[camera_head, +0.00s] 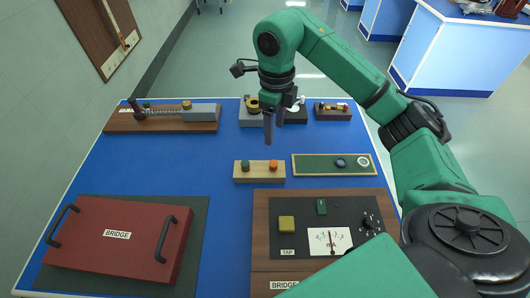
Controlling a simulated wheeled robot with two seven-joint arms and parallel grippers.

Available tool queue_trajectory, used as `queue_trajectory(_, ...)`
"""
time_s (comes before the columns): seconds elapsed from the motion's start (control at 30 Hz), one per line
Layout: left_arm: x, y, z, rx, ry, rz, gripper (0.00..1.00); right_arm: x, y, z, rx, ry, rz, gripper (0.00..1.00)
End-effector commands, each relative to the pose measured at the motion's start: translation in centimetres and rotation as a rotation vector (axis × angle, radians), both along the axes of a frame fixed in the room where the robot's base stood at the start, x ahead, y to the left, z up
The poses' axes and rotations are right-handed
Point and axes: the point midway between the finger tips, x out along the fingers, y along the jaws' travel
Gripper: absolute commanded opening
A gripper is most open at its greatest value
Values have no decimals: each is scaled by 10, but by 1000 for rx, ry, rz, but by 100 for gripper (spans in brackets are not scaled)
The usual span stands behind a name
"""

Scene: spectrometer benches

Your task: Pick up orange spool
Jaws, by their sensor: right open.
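The orange spool (273,165) stands on a light wooden block (258,178) near the middle of the blue table, to the right of a dark green spool (245,166) on the same block. My right gripper (274,140) hangs from the green arm above and behind the block, its fingers pointing down. It is open and empty, and its fingertips are apart from the orange spool. My left gripper does not show.
A green board (310,169) with a blue-grey disc and a white ring lies right of the block. A red BRIDGE box (112,258) with black handles and a wooden meter panel (262,222) fill the front. Instruments, including a grey one (203,112), line the back. Blue table (150,170) is clear at left.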

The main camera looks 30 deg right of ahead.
Motion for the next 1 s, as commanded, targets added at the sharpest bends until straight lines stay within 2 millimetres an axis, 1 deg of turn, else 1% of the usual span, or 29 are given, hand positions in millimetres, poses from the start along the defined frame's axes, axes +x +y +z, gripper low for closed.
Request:
queue_trajectory(0.03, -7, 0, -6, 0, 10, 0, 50, -2, 1, -17, 3, 9, 1, 66)
queue_trajectory(0.07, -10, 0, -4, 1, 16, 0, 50, -2, 1, -24, 4, 8, 0, 66)
queue_trajectory(0.1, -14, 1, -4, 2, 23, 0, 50, -2, 1, -35, 3, 10, 0, 66)
queue_trajectory(0.23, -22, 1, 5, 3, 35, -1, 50, -2, 1, -62, 4, 7, 0, 66)
queue_trajectory(0.37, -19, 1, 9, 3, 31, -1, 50, -2, 1, -79, 6, 6, 0, 66)
queue_trajectory(0.47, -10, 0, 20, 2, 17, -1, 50, -4, 3, -94, 6, 9, 0, 66)
queue_trajectory(0.53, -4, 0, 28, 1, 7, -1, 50, -5, 3, -108, 7, 8, 1, 66)
queue_trajectory(0.6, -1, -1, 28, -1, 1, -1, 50, -4, 3, -122, 7, 6, -1, 66)
queue_trajectory(0.7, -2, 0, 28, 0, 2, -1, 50, -4, 3, -130, 6, 2, 0, 66)
queue_trajectory(0.87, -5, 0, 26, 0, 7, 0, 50, -3, 3, -131, 6, 1, 0, 66)
queue_trajectory(0.9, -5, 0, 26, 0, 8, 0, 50, -3, 3, -131, 6, 1, 0, 50)
queue_trajectory(0.97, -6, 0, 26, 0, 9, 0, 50, -3, 3, -131, 6, 1, 0, 27)
queue_trajectory(1.0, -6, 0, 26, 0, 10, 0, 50, -3, 3, -130, 6, 1, 0, 12)
